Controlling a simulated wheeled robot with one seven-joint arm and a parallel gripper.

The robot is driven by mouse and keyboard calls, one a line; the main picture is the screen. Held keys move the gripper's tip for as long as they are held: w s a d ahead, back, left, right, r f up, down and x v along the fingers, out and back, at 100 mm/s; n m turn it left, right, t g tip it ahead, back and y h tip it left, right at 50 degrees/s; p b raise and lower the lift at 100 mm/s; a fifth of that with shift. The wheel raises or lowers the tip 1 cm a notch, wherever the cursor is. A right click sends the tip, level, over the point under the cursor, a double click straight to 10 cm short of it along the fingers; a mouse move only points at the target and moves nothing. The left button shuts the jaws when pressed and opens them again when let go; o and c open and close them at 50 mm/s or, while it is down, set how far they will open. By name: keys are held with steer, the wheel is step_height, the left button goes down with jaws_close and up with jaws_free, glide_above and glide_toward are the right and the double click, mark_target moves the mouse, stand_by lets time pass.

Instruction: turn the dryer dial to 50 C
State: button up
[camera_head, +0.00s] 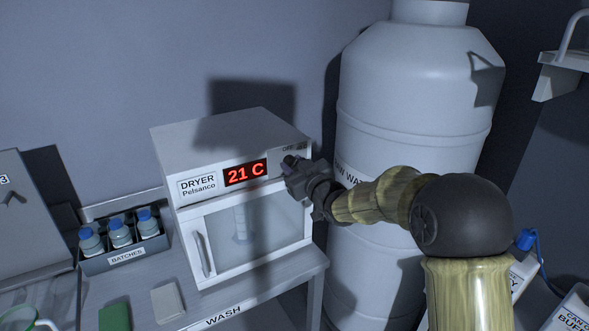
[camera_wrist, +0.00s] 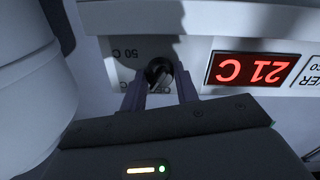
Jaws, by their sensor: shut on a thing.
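The dryer (camera_head: 200,143) is a white box on the bench, labelled DRYER Pelsanco. Its red display (camera_head: 245,172) reads 21 C, and it shows upside down in the wrist view (camera_wrist: 252,69). The dark round dial (camera_wrist: 159,71) sits on the front panel beside the display. A 50 C mark (camera_wrist: 126,54) is printed near the dial. My gripper (camera_wrist: 160,88) is shut on the dial, with one finger on each side of it. In the head view my gripper (camera_head: 292,168) covers the dial at the panel's upper right.
A large white tank (camera_head: 415,90) stands close to the right of the dryer. A rack of blue-capped bottles (camera_head: 125,258) labelled BATCHES is at the left. The dryer's glass door (camera_head: 270,228) is shut, with a glass cylinder visible inside. A green block (camera_head: 114,317) lies in front.

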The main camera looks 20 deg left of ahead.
steer(key=m, duration=0.6)
steer(key=shift+w+d, duration=0.1)
steer(key=m+p, duration=0.1)
steer(key=m, duration=0.2)
steer(key=shift+m+g, duration=0.3)
steer(key=shift+m, duration=1.7)
steer(key=o, duration=1)
steer(key=shift+c, duration=0.2)
steer(key=shift+d, duration=0.1)
steer(key=f+b+v, duration=0.1)
steer(key=b+v, duration=0.1)
steer(key=v, duration=1.5)
steer(key=shift+d+r, duration=0.2)
steer(key=shift+r, duration=0.2)
